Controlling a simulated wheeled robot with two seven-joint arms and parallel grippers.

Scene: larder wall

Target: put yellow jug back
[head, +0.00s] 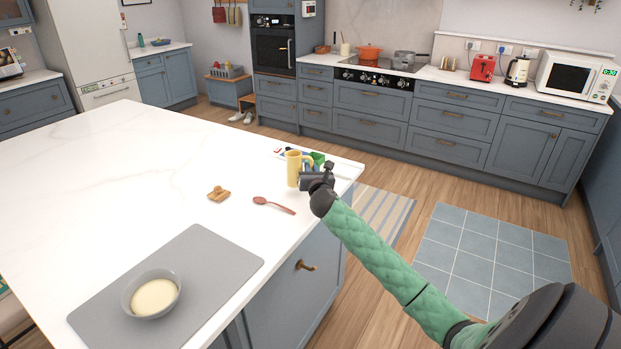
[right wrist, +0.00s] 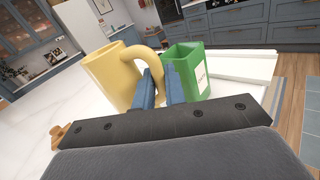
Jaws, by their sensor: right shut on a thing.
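The yellow jug (head: 293,168) is at the far right corner of the white island, upright in the head view. It also shows in the right wrist view (right wrist: 105,78), with its handle towards my gripper. My right gripper (head: 309,179) is at the jug's right side. Its two blue fingers (right wrist: 161,88) are shut on the jug's handle. I cannot tell whether the jug's base touches the countertop. My left gripper is in neither view.
A green box (right wrist: 190,72) stands close beside the jug. On the island (head: 120,150) lie a reddish spoon (head: 273,205), a brown item (head: 218,194) and a grey mat (head: 225,262) with a bowl (head: 152,294). The island's left part is clear.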

